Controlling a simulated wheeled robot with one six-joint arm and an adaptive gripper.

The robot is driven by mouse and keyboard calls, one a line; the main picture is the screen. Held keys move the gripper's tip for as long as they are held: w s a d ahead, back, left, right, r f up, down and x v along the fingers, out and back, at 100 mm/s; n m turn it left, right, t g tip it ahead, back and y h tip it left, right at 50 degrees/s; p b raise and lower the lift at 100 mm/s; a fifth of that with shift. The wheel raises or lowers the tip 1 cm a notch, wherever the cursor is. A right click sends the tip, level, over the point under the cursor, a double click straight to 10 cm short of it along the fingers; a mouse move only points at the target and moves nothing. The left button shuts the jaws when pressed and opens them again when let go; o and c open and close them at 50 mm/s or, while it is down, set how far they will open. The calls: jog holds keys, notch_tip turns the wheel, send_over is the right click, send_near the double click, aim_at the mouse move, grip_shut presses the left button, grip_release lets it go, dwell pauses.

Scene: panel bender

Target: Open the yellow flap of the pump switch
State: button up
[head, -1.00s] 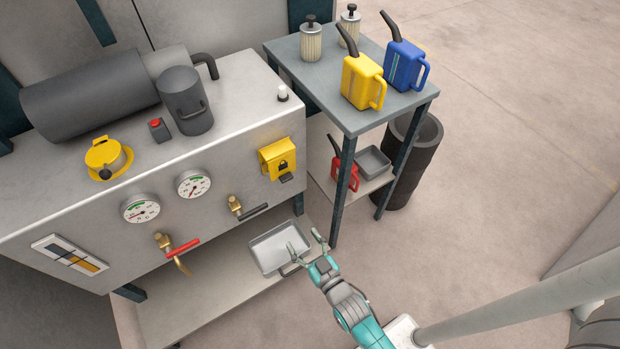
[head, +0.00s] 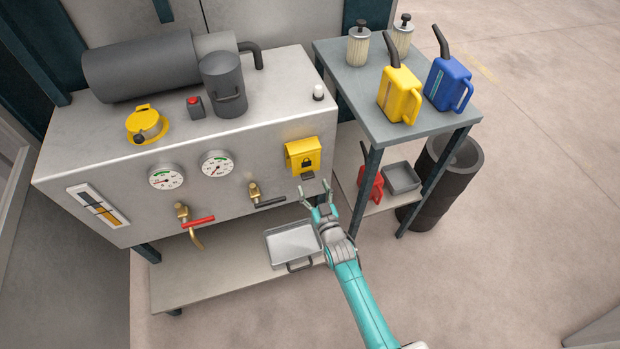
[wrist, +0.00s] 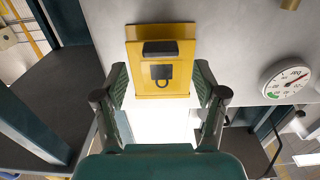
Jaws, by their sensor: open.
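The yellow flap (head: 303,155) of the pump switch is on the right end of the grey tank's front face. It is down and bears a black padlock mark, with a dark tab at its lower edge. In the wrist view the yellow flap (wrist: 160,60) is straight ahead, with the dark tab (wrist: 160,48) and the padlock mark on it. My gripper (head: 317,192) is open and empty, just below the flap in the head view. In the wrist view my gripper's fingers (wrist: 160,85) stand on either side of the flap's padlock end, apart from it as far as I can tell.
A valve with a black handle (head: 266,200) is left of the flap, with gauges (head: 217,165) beyond. A side table (head: 440,130) with yellow and blue cans stands to the right. A metal tray (head: 293,245) lies on the shelf below.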

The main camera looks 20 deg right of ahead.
aim_at(309, 178)
jog(key=shift+w, duration=2.2)
grip_shut()
